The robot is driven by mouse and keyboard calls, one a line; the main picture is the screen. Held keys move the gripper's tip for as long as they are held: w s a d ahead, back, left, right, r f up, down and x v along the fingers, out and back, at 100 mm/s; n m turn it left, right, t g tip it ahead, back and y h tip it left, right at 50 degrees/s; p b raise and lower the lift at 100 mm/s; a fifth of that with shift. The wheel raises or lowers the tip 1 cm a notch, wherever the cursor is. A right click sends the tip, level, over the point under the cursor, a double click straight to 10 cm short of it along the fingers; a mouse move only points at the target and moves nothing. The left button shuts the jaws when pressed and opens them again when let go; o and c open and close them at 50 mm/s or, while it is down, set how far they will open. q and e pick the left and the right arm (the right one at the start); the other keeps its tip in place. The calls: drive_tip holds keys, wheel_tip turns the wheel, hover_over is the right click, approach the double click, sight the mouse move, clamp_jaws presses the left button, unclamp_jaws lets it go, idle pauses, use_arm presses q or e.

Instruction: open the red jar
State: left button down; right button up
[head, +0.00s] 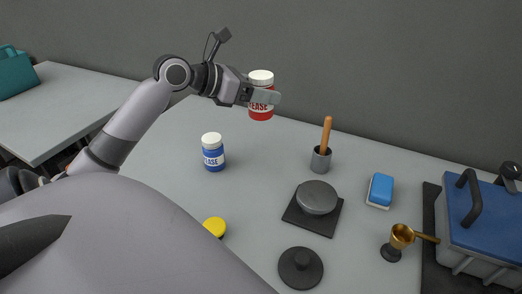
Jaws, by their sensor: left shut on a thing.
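The red jar (261,111) has a white lid (261,77) and a white label whose letters "EASE" show in part. My left gripper (264,96) is shut on the red jar around its middle. It holds the jar upright near the far edge of the table, and the jar appears to be above the tabletop. The lid is on the jar. The gripper finger hides part of the label. My right gripper is not in view.
A blue jar with a white lid (213,158) stands nearer on the grey table. A grey cup with a wooden handle (321,160), a round grey weight on a dark plate (317,198), a blue sponge (381,190), a brass cup (401,237) and a blue box (485,225) lie rightward.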

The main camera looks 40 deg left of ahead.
use_arm(q)
wheel_tip(320, 180, down, 18)
drive_tip(key=b, duration=0.3)
drive_tip(key=shift+f, duration=0.15)
drive_tip(key=shift+c, duration=2.4)
unclamp_jaws()
drive_tip(key=shift+f, duration=0.15)
drive_tip(key=p+v, duration=0.1)
drive_tip(key=v, duration=1.1)
